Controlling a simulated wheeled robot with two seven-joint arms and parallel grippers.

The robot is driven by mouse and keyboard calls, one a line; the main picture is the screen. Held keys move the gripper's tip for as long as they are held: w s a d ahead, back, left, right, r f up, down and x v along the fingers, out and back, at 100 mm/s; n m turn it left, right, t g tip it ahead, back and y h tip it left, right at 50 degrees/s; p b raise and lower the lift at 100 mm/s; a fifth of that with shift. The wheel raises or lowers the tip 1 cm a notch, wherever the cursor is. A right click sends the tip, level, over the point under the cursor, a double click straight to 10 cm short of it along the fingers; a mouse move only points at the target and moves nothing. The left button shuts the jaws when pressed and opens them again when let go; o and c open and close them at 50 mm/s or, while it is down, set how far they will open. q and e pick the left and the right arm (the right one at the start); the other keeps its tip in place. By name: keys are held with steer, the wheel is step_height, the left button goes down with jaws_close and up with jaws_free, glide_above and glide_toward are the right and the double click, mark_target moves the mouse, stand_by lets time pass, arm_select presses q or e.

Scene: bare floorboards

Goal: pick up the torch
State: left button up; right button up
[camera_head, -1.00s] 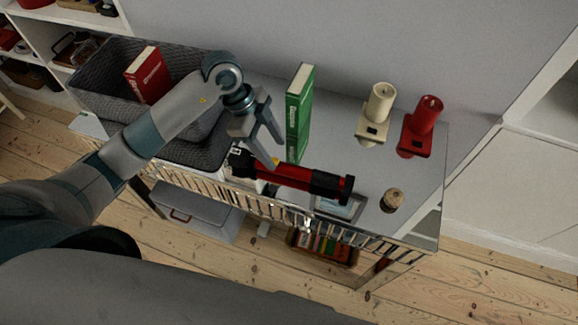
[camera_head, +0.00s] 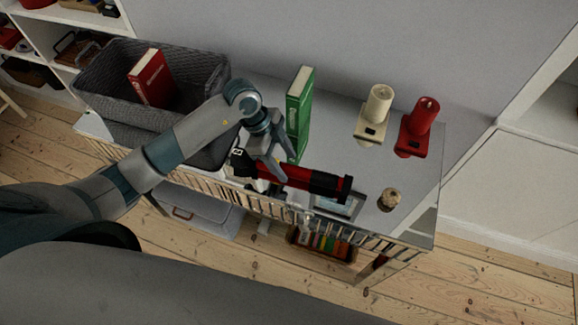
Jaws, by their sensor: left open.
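The torch (camera_head: 305,178) is red and black and lies on its side near the front edge of the mirrored console table (camera_head: 424,205). Its black head is at the left and its black end at the right. My left gripper (camera_head: 277,174) is open, pointing down at the torch's left part, with its fingers at or just over the body. Whether the fingers touch it I cannot tell. The gripper hides part of the torch. My right gripper is not in view.
A green book (camera_head: 299,105) stands upright just behind the torch. A grey basket (camera_head: 205,75) with a red book (camera_head: 151,78) is at the left.

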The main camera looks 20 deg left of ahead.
arm_select(q)
steer(key=shift+x, duration=0.9)
steer(key=c, duration=1.3)
steer(key=shift+r, duration=0.15)
steer(key=shift+c, duration=0.2)
